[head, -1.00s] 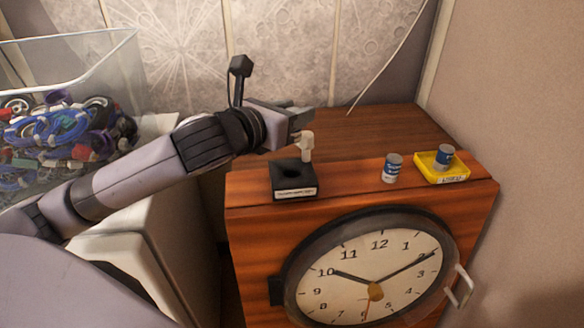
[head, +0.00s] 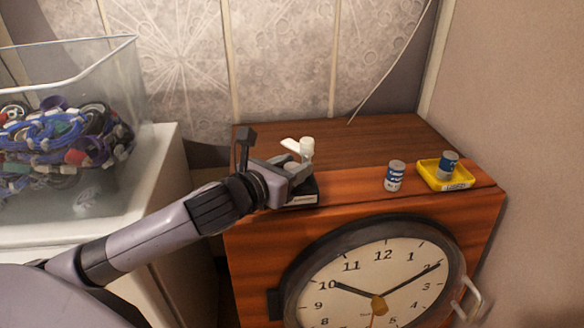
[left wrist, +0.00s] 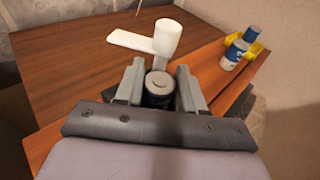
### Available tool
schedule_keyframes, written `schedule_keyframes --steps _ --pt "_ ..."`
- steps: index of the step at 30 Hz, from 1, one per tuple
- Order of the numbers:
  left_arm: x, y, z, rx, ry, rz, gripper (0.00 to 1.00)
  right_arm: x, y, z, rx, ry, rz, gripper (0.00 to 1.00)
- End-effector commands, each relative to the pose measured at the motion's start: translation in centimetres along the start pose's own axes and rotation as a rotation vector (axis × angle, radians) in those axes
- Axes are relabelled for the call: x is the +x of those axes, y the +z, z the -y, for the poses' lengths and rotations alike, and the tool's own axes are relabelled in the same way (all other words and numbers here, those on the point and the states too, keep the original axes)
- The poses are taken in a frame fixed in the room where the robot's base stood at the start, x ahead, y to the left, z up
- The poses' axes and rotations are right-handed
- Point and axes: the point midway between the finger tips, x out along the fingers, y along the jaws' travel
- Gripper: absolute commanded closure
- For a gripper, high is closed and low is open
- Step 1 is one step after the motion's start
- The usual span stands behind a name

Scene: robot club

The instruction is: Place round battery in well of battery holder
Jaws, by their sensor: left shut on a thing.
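My left gripper (head: 298,174) is at the black battery holder (head: 303,199) on the wooden cabinet top and hides its well. In the left wrist view the two fingers (left wrist: 160,88) are shut on a round battery (left wrist: 158,80), upright, with a grey top and a dark side. The gripper hides its lower end, so I cannot tell whether it is in the well. A blue and silver battery (head: 395,176) stands on the cabinet to the right. Another battery (head: 447,164) stands in a yellow holder (head: 432,178). My right gripper is not in view.
A white object with a flat arm (head: 306,151) stands just behind the gripper; it also shows in the left wrist view (left wrist: 166,40). A clock (head: 375,275) is on the cabinet front. A clear bin of parts (head: 90,195) stands left. The cabinet top's back is clear.

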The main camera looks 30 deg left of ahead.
Motion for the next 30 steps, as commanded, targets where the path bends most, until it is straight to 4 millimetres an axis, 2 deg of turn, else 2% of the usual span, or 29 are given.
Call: schedule_keyframes --steps 3,4,6,19,23,30 --pt "0.1 -0.3 0.0 0.001 0.0 0.001 0.96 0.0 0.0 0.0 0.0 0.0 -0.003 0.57" --pt "0.1 -0.3 0.0 0.001 0.001 -0.001 0.58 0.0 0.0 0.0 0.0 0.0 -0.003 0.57" --pt "0.1 -0.3 0.0 0.0 0.001 0.0 0.36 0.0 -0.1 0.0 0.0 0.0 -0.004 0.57" --pt "-0.5 0.0 0.0 0.001 -0.001 -0.001 0.36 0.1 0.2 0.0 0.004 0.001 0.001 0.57" --pt "-2.0 0.0 -0.1 0.003 0.001 -0.002 0.36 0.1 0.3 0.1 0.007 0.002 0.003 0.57" --pt "-6.2 -0.1 0.0 0.004 -0.002 -0.004 0.36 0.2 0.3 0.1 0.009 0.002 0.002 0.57"
